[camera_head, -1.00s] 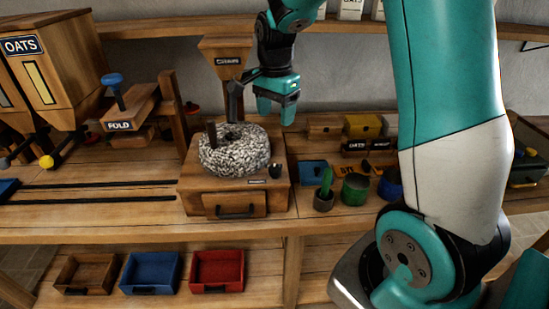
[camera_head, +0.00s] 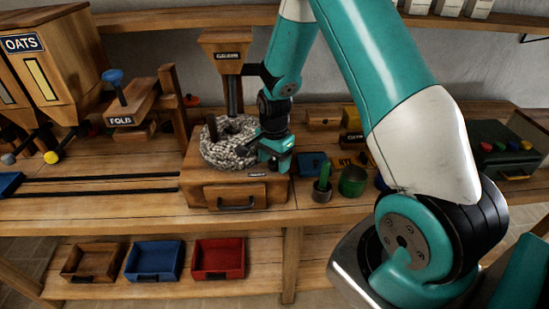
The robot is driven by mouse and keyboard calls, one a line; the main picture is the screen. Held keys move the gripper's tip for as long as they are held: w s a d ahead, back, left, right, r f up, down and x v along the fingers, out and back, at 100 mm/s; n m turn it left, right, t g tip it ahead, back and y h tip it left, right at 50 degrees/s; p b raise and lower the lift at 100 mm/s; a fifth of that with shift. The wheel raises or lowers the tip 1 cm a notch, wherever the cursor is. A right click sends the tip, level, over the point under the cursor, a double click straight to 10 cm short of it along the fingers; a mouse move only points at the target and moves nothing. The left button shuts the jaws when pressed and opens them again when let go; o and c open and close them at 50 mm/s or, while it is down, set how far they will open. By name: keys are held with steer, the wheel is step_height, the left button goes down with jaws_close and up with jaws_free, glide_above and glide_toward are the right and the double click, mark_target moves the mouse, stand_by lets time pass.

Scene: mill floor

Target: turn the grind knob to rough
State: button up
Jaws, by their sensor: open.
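The mill is a wooden box (camera_head: 222,193) with a drawer and a round, speckled grey millstone (camera_head: 222,150) on top. A small label plate (camera_head: 257,174) sits on its front right edge. My gripper (camera_head: 277,163) is open and points down at the box's front right corner, just right of the stone. The grind knob is hidden behind my gripper, so I cannot tell its setting or whether the fingers touch it.
A wooden hopper (camera_head: 226,40) stands above the stone. A green cup (camera_head: 352,181) and a small pot with a green item (camera_head: 322,188) stand right of the mill. Brown, blue and red trays (camera_head: 218,259) lie on the lower shelf.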

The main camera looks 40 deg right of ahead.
steer(key=c, duration=0.9)
steer(key=shift+n, duration=0.4)
steer(key=n+b, duration=0.1)
steer(key=n, duration=0.7)
steer(key=shift+b, duration=0.4)
steer(key=n, duration=0.4)
steer(key=shift+n, duration=0.4)
steer(key=shift+n+b, duration=0.45)
steer(key=shift+n, duration=1.65)
